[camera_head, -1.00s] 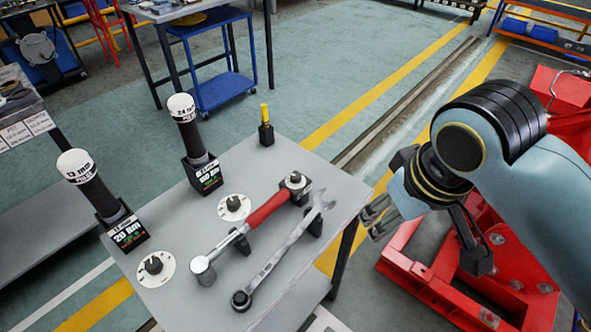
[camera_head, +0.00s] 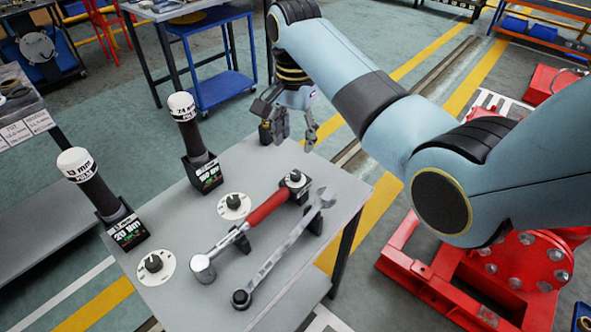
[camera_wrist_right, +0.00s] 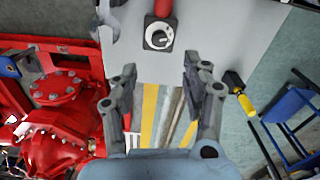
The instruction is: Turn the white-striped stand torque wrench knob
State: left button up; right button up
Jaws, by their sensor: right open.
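The torque wrench (camera_head: 268,206) has a red handle and lies on black supports on the grey table. At its far end sits a dark block with a round knob (camera_head: 295,177). In the right wrist view the knob (camera_wrist_right: 159,39) is black with a white mark, on a pale dial, beyond the fingertips. My right gripper (camera_head: 296,132) is open and empty, pointing down above the table's far edge, behind the knob and apart from it. In the right wrist view the open fingers (camera_wrist_right: 160,75) frame the table edge below the knob. My left gripper is not in view.
A steel spanner (camera_head: 284,255) lies beside the wrench. Two round dials (camera_head: 234,206) (camera_head: 154,266) and two black tools in labelled holders (camera_head: 203,172) (camera_head: 124,228) stand on the left. A yellow-topped tool (camera_wrist_right: 240,95) stands near the gripper. Red machinery (camera_head: 440,275) is right of the table.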

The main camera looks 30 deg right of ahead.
aim_at(296, 174)
notch_tip(296, 174, down, 10)
jog(key=shift+f+b, duration=0.1)
jog(key=shift+b, duration=0.3)
grip_shut()
